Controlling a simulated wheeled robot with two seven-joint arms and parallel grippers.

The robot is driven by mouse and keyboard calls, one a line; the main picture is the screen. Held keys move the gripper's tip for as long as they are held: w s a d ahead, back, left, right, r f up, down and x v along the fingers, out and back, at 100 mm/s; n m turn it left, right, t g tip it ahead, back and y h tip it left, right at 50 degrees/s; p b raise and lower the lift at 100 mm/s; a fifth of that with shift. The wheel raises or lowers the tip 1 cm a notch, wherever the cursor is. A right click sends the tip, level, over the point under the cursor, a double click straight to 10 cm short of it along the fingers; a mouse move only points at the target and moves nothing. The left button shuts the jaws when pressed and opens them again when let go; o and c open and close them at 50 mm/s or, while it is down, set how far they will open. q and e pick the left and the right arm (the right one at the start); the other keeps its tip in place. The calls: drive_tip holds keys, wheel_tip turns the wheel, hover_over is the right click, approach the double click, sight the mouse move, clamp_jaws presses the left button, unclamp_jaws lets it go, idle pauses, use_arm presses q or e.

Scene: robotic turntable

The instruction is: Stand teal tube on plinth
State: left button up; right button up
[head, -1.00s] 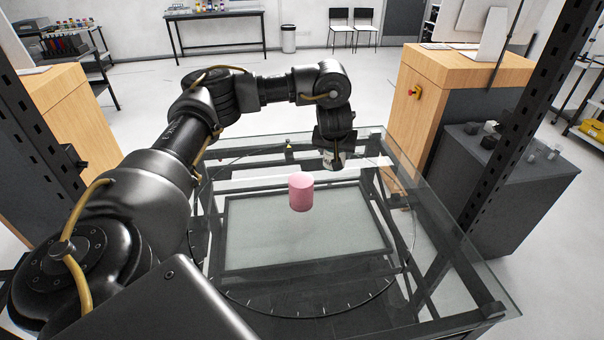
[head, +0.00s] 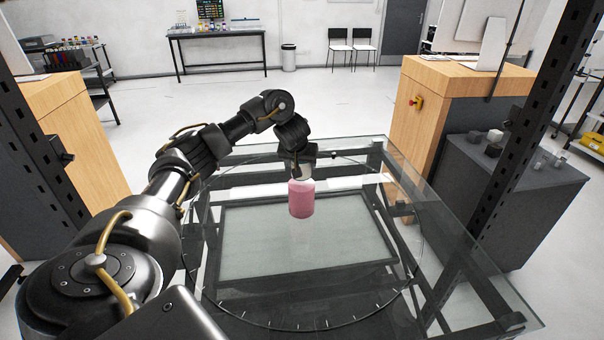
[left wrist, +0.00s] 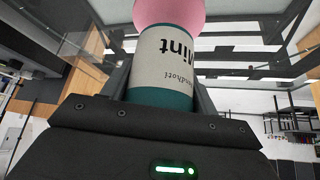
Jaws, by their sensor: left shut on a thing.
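The teal tube (left wrist: 160,65) carries a pale label reading "Mint", which appears upside down in the left wrist view. My left gripper (left wrist: 160,95) is shut on it, with the fingers on either side of its teal end. The pink round plinth (head: 301,198) stands upright on the glass turntable. It also shows at the top of the left wrist view (left wrist: 168,11), against the tube's far end. In the head view my left gripper (head: 303,166) is at the plinth's top, and only a pale bit of the tube shows. I cannot tell whether tube and plinth touch. My right gripper is out of view.
The glass table (head: 450,280) has a ring of tick marks and is clear around the plinth. A dark post (head: 525,110) rises at the right and another at the left. A wooden cabinet (head: 420,120) and a grey box with small blocks stand to the right.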

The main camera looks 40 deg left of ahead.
use_arm(q)
wheel_tip(320, 180, down, 2)
drive_tip(key=shift+d, duration=0.1)
drive_tip(key=shift+f, duration=0.45)
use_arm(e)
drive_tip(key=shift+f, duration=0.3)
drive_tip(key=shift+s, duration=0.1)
use_arm(q)
drive_tip(key=o, duration=1.1)
drive_tip(key=shift+f, duration=0.1)
drive_tip(key=shift+c, duration=0.2)
